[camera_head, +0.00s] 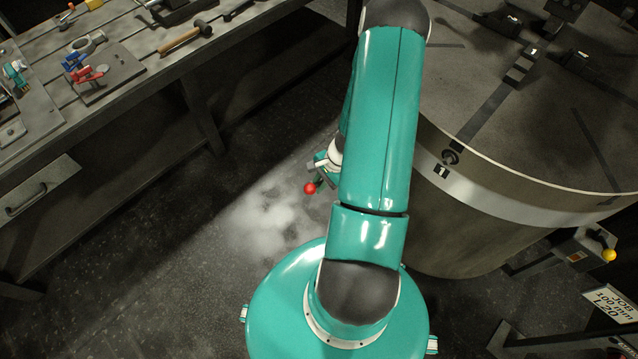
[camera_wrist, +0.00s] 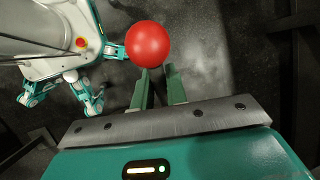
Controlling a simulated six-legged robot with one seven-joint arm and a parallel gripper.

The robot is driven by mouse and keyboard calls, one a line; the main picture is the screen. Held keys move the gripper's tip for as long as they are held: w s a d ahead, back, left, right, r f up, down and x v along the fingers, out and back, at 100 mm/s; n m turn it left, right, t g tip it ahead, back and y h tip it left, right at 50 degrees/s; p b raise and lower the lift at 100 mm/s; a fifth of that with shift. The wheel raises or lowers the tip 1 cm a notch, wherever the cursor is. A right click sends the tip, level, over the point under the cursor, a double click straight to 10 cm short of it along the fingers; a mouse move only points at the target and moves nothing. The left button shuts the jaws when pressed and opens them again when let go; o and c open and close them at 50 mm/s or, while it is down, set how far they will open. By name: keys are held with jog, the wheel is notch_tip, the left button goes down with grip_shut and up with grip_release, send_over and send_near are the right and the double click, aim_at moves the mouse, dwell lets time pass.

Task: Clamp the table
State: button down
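The table is the large round rotary table (camera_head: 480,235), with a pale band along its rim, at the right in the head view. A red ball knob (camera_head: 309,188) shows left of my arm, at the table's left side. It is large in the wrist view (camera_wrist: 148,44), just beyond my fingertips. My gripper (camera_wrist: 158,71) has two green fingers with a gap between them and nothing held. The ball lies nearer the left finger's line; whether it touches a fingertip I cannot tell. My arm hides most of the gripper in the head view, and the knob's lever is unclear.
A workbench (camera_head: 130,62) with a hammer (camera_head: 186,37), red clamp and other tools stands at upper left. A box with a yellow knob (camera_head: 609,255) and a job sign (camera_head: 612,302) are at right. Dark castings sit on the table top. Floor between bench and table is clear.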

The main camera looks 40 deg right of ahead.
jog(key=shift+r, duration=0.1)
jog(key=shift+w+d+r+m+y, duration=0.1)
jog(key=shift+d+r+m+y, duration=0.2)
jog(key=shift+d+r+y, duration=2)
jog(key=c, duration=1.5)
grip_release()
jog(key=shift+a, duration=0.1)
jog(key=shift+o, duration=0.2)
jog(key=shift+r, duration=0.25)
jog(key=s+a+r, duration=0.9)
jog(key=s+r, duration=0.2)
jog(key=r, duration=0.1)
jog(key=shift+r, duration=0.3)
